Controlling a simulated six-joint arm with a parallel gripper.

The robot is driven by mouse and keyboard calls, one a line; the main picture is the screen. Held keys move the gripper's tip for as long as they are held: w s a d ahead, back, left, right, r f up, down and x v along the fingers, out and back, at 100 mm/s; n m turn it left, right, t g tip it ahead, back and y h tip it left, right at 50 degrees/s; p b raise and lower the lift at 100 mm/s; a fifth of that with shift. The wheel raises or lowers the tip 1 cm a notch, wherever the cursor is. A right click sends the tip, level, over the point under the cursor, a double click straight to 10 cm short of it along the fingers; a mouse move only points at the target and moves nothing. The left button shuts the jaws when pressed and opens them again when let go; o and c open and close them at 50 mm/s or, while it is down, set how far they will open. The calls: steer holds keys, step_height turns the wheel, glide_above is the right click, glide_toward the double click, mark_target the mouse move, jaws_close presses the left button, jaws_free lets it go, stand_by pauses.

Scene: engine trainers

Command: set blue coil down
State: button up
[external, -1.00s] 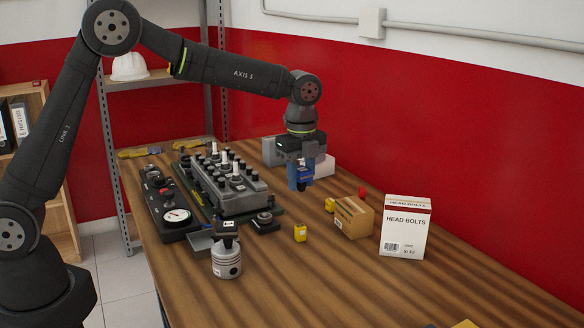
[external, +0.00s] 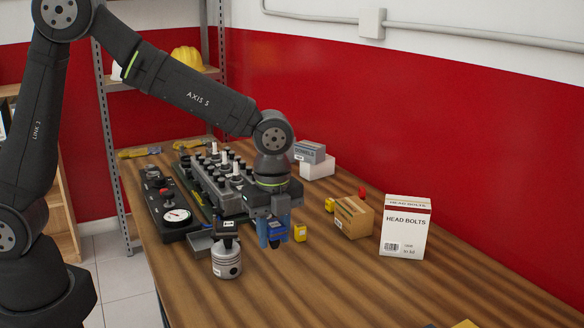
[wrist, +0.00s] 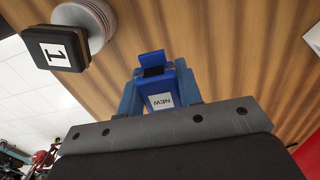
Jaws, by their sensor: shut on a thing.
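The blue coil (external: 278,228) is held in my gripper (external: 273,230), above the wooden table between the piston and the small yellow box. In the wrist view the blue coil (wrist: 160,92) shows a white "NEW" label and sits between the two blue fingers of my gripper (wrist: 158,97), which are shut on it. The coil hangs below the gripper's dark body. I cannot tell how high its lower end is above the table.
A piston (external: 227,262) with a black "1" block (wrist: 55,48) over it stands close on the left. A yellow box (external: 300,232) is close on the right. A cardboard box (external: 353,216) and a head bolts box (external: 405,226) stand farther right. The engine trainer (external: 215,180) is behind. The front table is clear.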

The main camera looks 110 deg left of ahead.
glide_above(283, 263)
step_height(283, 263, down, 3)
steer(key=shift+f, duration=2.05)
steer(key=o, duration=1)
steer(key=shift+f, duration=0.15)
steer(key=shift+o, duration=0.2)
step_height(283, 263, up, 12)
steer(key=shift+r, duration=0.2)
